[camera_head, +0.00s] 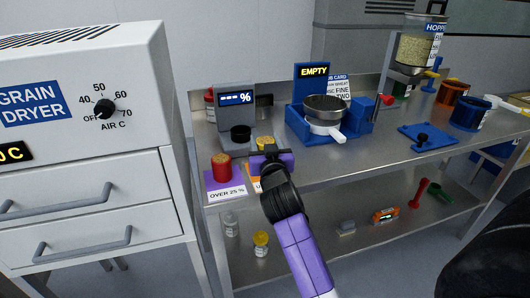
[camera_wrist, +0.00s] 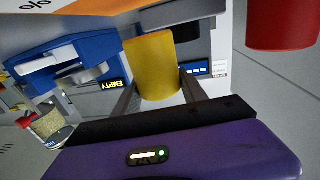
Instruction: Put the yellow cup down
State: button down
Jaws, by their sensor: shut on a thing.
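The yellow cup (camera_wrist: 152,66) is between the two fingers of my gripper (camera_wrist: 158,94) in the wrist view. In the head view the yellow cup (camera_head: 264,140) shows just beyond my gripper (camera_head: 267,152), with grain-coloured contents at its top. My gripper is shut on it, near the front edge of the metal bench. An orange-edged card (camera_head: 254,183) lies under and behind my gripper, mostly hidden; its edge also shows in the wrist view (camera_wrist: 75,11). I cannot tell whether the cup touches the card or the bench.
A red cup (camera_head: 222,170) of grain stands left of my gripper on a purple card (camera_head: 226,190) marked "OVER 25 %". A grey meter (camera_head: 237,108) stands behind. A blue device (camera_head: 306,116) with a pan is to the right. Bare bench (camera_head: 365,150) lies further right.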

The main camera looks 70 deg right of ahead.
jog(key=shift+f, duration=1.6)
jog(key=shift+b, duration=0.3)
jog(key=shift+f, duration=0.2)
jog(key=c, duration=0.6)
grip_release()
jog(key=shift+c, duration=0.2)
jog(key=shift+r, duration=0.15)
